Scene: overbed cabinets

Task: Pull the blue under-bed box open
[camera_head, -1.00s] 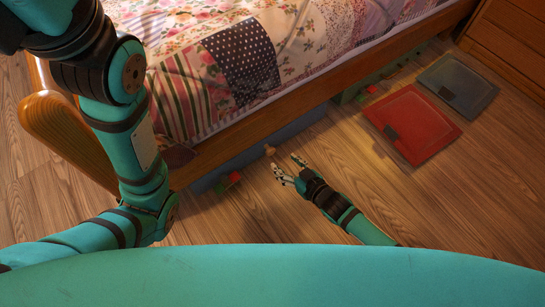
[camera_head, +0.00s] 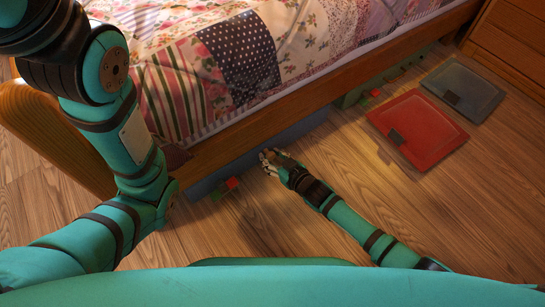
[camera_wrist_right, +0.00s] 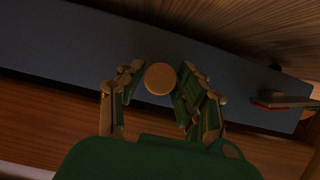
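The blue under-bed box (camera_head: 292,132) sits under the bed's wooden side rail, its front face showing along the floor. It fills a broad band in the right wrist view (camera_wrist_right: 60,45). A round, light wooden knob (camera_wrist_right: 160,78) is on its front. My right gripper (camera_head: 271,160) is at the box front. In the right wrist view, its fingers (camera_wrist_right: 157,92) are apart, one on each side of the knob. A small gap shows on the left; the right finger is very close, and I cannot tell if it touches. My left gripper is out of view.
A small red and green item (camera_head: 226,187) lies by the box's left end. A green box (camera_head: 352,97) is under the bed further right. A red panel (camera_head: 425,135) and a grey-blue panel (camera_head: 470,88) lie on the floor. Floor before the blue box is mostly clear.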

